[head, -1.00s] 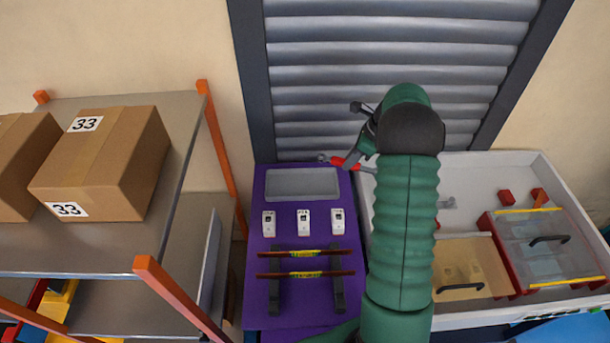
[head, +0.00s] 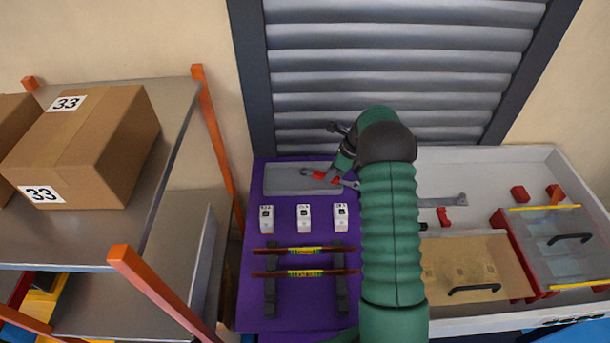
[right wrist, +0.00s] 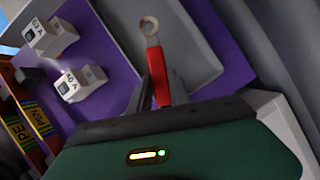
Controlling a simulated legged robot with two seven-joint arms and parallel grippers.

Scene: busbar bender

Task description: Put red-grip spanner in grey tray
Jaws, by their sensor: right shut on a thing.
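The red-grip spanner (head: 325,177) is held in my right gripper (head: 338,176), with its grey ring end pointing left. In the head view it is over the grey tray (head: 283,179) on the purple board. In the right wrist view the red grip (right wrist: 163,72) lies between the fingers of my right gripper (right wrist: 157,90), and the ring end shows against the grey tray (right wrist: 193,25). I cannot tell whether the spanner touches the tray. My left gripper is not in view.
A white bin (head: 480,165) on the right holds another spanner (head: 443,200) and a clear-lidded box (head: 555,245). A shelf with cartons (head: 85,150) stands left.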

